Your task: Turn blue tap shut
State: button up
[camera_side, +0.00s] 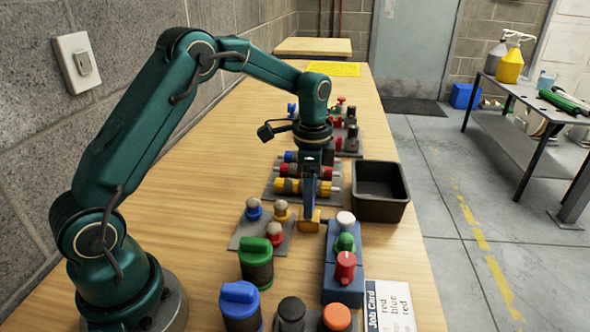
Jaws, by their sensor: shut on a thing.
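A tap with a blue ridged handle (240,300) on a dark body stands near the front edge of the view, partly cut off by the picture's bottom. A similar tap with a green handle (256,262) stands just behind it. My gripper (309,213) is low over the table's middle, up and to the right of the blue tap and well apart from it. It is shut on a small yellow-brown block (309,222) at its fingertips. Whether the block touches the table is unclear.
A grey plate with knobs (249,236) lies left of my gripper. A blue block with white, green and red knobs (341,288) and a job card (390,303) are to its right. A black bin (380,209) and a rack of coloured cylinders (275,197) stand behind.

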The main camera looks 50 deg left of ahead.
jog(key=shift+r, duration=0.1)
jog(key=o, duration=1.1)
jog(key=shift+r, duration=2.55)
